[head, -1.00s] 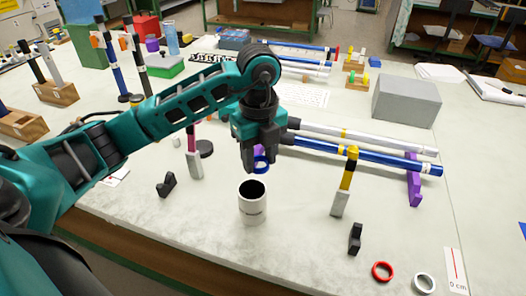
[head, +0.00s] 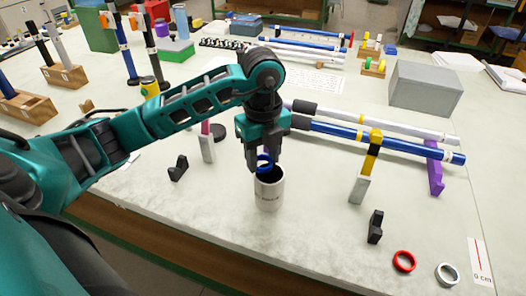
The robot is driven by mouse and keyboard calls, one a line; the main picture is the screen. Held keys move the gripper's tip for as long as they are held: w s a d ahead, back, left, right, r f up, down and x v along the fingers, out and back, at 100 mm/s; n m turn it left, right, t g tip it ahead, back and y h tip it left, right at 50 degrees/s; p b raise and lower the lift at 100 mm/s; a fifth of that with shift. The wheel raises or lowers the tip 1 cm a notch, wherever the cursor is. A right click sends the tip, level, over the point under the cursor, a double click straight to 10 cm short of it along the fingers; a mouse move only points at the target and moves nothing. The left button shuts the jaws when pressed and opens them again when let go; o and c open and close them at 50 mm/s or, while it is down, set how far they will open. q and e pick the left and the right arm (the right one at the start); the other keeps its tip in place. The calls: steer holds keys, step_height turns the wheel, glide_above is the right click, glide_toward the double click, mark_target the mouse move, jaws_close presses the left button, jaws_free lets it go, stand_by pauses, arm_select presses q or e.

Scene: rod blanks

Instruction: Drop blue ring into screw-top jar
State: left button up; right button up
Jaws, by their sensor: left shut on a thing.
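The blue ring (head: 265,162) is held between the fingertips of my left gripper (head: 264,160), which is shut on it. The screw-top jar (head: 269,190) is a white, open cylinder with a dark inside, standing upright on the table. The ring hangs at the jar's back rim in the picture, over or just behind the mouth; I cannot tell which. The gripper hides part of the ring. My right gripper is not in view.
A red ring (head: 404,261) and a silver ring (head: 447,273) lie at the front right. Black V-blocks (head: 375,227) stand on both sides of the jar. White and blue rods (head: 385,142) lie behind on purple supports (head: 434,168). A grey box (head: 425,88) stands at the back right.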

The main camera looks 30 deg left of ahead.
arm_select(q)
steer(key=shift+f, duration=0.4)
steer(key=o, duration=1.1)
steer(key=shift+r, duration=0.1)
step_height(320, 180, up, 13)
steer(key=p, duration=0.2)
